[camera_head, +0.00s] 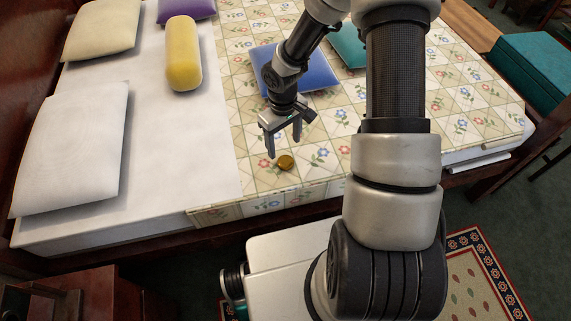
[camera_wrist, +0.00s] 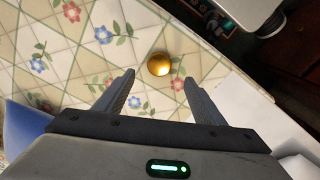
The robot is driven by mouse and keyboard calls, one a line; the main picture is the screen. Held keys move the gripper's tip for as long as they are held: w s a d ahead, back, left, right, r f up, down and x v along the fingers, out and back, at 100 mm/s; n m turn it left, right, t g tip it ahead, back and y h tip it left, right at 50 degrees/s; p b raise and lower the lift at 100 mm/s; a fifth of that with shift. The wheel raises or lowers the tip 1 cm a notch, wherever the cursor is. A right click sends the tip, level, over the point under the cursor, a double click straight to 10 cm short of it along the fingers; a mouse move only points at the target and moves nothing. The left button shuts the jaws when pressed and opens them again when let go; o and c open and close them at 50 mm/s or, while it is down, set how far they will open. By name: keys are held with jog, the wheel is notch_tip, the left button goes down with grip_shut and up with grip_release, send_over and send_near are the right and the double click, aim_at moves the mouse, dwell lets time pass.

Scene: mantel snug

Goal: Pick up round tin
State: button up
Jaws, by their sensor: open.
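The round tin (camera_head: 286,162) is small and gold-coloured. It lies on the floral quilt (camera_head: 330,170) near the bed's front side. In the wrist view the tin (camera_wrist: 159,64) shows whole, beyond the fingertips and roughly centred between them. My gripper (camera_head: 284,146) is open and empty, with its fingers pointing down, a little above the quilt and close to the tin. In the wrist view both fingers of my gripper (camera_wrist: 157,76) are spread wide apart, and neither touches the tin.
A blue cushion (camera_head: 312,72) lies behind my gripper, with a teal cushion (camera_head: 348,48) further back. White sheet (camera_head: 190,140), a yellow bolster (camera_head: 183,55) and a white pillow (camera_head: 72,150) are to the left. The quilt around the tin is clear.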

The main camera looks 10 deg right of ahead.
aim_at(285, 161)
notch_tip(285, 161, down, 8)
jog(key=shift+d+f+b, duration=0.1)
jog(key=shift+d+b, duration=0.05)
jog(key=shift+b, duration=0.85)
jog(key=c, duration=1.1)
